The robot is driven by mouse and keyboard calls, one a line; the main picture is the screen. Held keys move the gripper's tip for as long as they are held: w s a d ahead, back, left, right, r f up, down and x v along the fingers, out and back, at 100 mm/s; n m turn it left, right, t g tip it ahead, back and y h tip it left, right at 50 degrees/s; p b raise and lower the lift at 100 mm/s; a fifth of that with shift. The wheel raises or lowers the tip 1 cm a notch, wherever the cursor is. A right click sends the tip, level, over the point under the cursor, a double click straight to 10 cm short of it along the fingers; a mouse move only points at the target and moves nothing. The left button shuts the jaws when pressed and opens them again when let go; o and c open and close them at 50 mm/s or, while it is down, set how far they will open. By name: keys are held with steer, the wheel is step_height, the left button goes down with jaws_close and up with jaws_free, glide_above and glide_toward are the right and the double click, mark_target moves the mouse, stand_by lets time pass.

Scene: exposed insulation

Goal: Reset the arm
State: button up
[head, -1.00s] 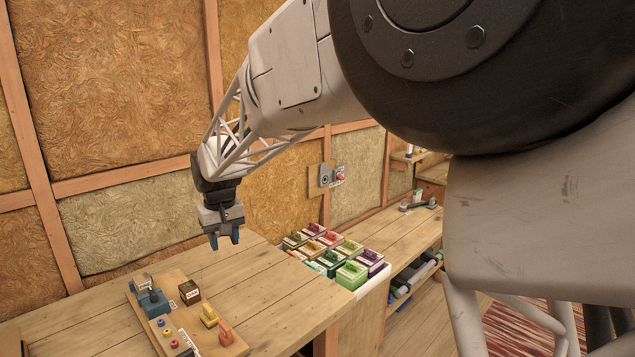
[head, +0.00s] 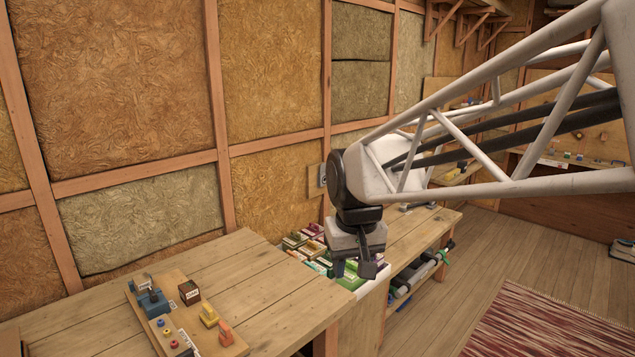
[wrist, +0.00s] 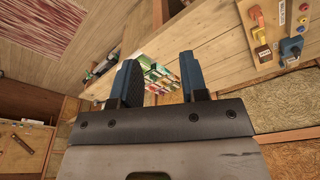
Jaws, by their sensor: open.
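My gripper (head: 352,268) hangs pointing down in the head view, in front of the colored boxes and near the right end of the near workbench. In the wrist view my gripper (wrist: 158,78) shows two blue fingers spread apart with nothing between them. The fingers are open and empty. Part of the colored boxes (head: 312,245) is hidden behind my gripper in the head view; they also show beyond the fingers in the wrist view (wrist: 163,75).
The near workbench (head: 250,285) holds a wooden board (head: 178,328) with a blue device (head: 152,300) and small yellow and orange blocks. A second bench (head: 415,235) has rolls on its lower shelf. A striped rug (head: 540,325) lies on open floor at right. Insulated walls stand behind.

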steer(key=s+d+f+m, duration=0.1)
steer(key=s+d+f, duration=0.1)
steer(key=s+d, duration=0.4)
steer(key=s+d+f+m, duration=0.2)
steer(key=s+d, duration=0.4)
steer(key=s, duration=0.7)
steer(key=shift+d+f+t+h, duration=0.2)
steer(key=shift+f+t+h, duration=0.15)
steer(key=shift+f, duration=0.4)
